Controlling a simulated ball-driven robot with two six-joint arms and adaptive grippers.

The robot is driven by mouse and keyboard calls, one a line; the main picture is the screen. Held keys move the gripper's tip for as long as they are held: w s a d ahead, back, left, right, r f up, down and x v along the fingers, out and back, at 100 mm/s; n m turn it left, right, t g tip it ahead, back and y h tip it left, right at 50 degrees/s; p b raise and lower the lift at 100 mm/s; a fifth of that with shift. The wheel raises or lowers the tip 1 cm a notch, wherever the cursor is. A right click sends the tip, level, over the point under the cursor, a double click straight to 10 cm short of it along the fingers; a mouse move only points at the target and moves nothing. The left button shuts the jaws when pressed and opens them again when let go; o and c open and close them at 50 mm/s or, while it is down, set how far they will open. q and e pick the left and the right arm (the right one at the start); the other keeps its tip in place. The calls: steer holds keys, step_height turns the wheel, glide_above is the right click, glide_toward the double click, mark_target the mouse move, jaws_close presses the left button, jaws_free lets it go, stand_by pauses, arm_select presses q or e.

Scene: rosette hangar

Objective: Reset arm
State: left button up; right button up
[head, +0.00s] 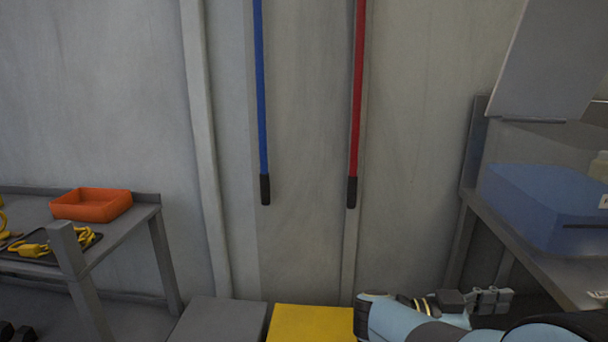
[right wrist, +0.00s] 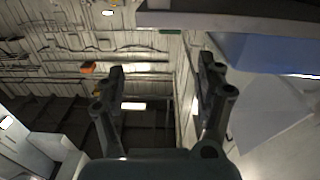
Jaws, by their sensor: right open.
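My right arm comes in at the lower right of the head view, light blue and grey. Its right gripper (head: 488,299) is in front of the wall, left of the right bench. In the right wrist view the right gripper (right wrist: 163,75) has its two fingers spread wide apart with nothing between them. The room behind shows through the gap. My left gripper is in neither view.
A blue bin (head: 535,205) stands on the right bench (head: 500,228). An orange tray (head: 92,205) and yellow cables (head: 85,238) lie on the left bench. A blue pole (head: 261,100) and a red pole (head: 357,100) hang before the wall, above a grey box (head: 218,322) and yellow box (head: 310,323).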

steer(key=s+d+f+n+t+y+b, duration=0.1)
steer(key=s+d+f+n+t+y, duration=0.2)
steer(key=s+f+n+t, duration=0.75)
steer(key=s+d+f+n+t+y+b, duration=0.1)
steer(key=s+d+f+n+t+y, duration=0.2)
steer(key=s+f, duration=0.8)
steer(key=s+a+f+n+g+y, duration=0.2)
steer(key=s+a+f+g+y, duration=0.2)
steer(key=s+f, duration=0.7)
steer(key=s+a+f+n+g+y, duration=0.3)
steer(key=s+f+g+y, duration=0.3)
steer(key=s+f, duration=0.5)
steer(key=shift+s+a+n+y+b, duration=0.2)
steer(key=shift+a+n+y+b, duration=0.15)
steer(key=shift+a+y, duration=0.3)
